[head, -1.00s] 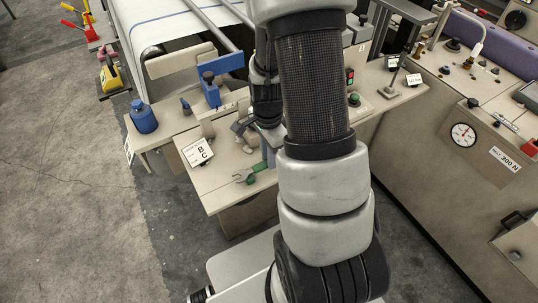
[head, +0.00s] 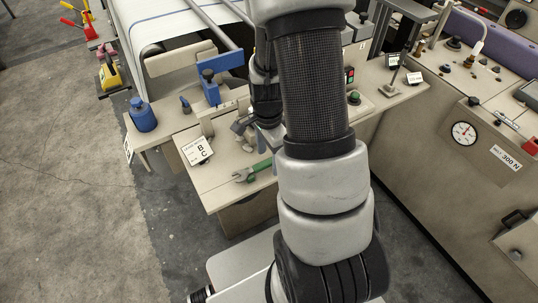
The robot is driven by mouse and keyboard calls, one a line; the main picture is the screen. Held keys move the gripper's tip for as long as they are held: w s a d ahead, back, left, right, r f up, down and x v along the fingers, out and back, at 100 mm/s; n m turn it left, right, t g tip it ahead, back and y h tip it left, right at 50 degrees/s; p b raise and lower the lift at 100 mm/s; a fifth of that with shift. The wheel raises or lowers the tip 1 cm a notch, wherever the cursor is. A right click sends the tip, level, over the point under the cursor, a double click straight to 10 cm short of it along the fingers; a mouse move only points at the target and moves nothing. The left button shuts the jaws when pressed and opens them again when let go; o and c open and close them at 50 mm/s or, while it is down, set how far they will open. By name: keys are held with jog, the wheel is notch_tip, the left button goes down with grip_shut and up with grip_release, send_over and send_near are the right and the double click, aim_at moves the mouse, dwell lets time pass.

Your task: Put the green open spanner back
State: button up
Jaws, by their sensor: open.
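The green open spanner (head: 252,171) lies on the beige ledge (head: 222,196) at the front of the loom, its open jaw end toward the left. Its right end runs up to my arm, which hides what lies beyond. My gripper (head: 260,134) is open, just behind and above the spanner and apart from its visible part. My forearm hides part of the gripper and the ledge to its right.
A white card marked B C (head: 197,151) stands left of the spanner. A blue knob (head: 143,116) and a blue clamp (head: 210,88) stand farther left and behind. A panel with a gauge (head: 463,133) stands at right. Bare floor lies at left.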

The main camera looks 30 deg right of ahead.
dwell(0.4)
jog(key=shift+r+p, duration=2.4)
jog(key=shift+r, duration=0.65)
notch_tip(320, 180, up, 17)
jog(key=p, duration=0.1)
jog(key=s+a+r+n+t, duration=0.5)
jog(key=s+a+r+n, duration=0.5)
jog(key=n, duration=0.7)
jog(key=shift+a+r+n+t, duration=0.3)
jog(key=shift+a+r, duration=0.05)
jog(key=shift+r, duration=1.15)
jog(key=shift+s, duration=0.1)
